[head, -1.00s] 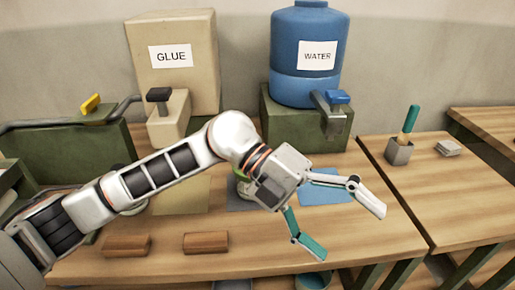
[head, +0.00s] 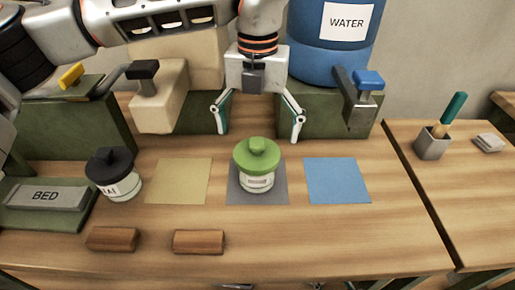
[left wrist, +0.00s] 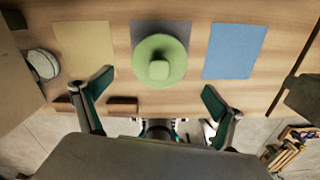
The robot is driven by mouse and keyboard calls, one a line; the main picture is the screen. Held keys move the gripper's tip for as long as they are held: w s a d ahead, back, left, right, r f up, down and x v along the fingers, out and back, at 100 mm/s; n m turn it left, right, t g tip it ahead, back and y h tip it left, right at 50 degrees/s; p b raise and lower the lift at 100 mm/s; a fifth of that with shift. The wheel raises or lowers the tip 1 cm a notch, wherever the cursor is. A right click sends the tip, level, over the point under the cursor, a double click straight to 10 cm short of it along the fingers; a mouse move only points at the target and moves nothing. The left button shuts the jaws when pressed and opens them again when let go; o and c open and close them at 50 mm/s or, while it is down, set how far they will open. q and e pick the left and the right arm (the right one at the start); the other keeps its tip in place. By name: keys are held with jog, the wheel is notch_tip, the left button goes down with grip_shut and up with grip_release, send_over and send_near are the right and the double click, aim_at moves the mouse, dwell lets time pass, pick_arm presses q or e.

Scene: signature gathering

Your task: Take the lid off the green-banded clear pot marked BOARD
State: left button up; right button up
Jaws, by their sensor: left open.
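The clear pot (head: 257,184) stands upright on a dark grey square mat (head: 240,196) on the bench. Its green lid (head: 256,154) with a knob is on top. The writing on its label is too small to read. My left gripper (head: 259,136) is open and empty, pointing down above and slightly behind the lid, not touching it. In the left wrist view the lid (left wrist: 160,60) shows from above, beyond the space between the open fingers (left wrist: 158,106). The lid hides the pot there. My right gripper is not in view.
A black-lidded pot (head: 122,188) stands left, near the BED block (head: 46,196). Tan (head: 179,181) and blue (head: 337,181) mats are bare. Two wooden blocks (head: 112,239) lie in front. The water barrel (head: 335,40) and its tap (head: 362,95) stand behind right.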

aim_at(256, 141)
pick_arm(q)
jog(key=f, duration=0.2)
jog(key=w+f, duration=0.1)
jog(key=f, duration=0.2)
jog(key=shift+f, duration=0.1)
jog(key=c, duration=1.1)
jog(key=shift+s+a+f, duration=0.1)
jog(key=shift+c, duration=1.3)
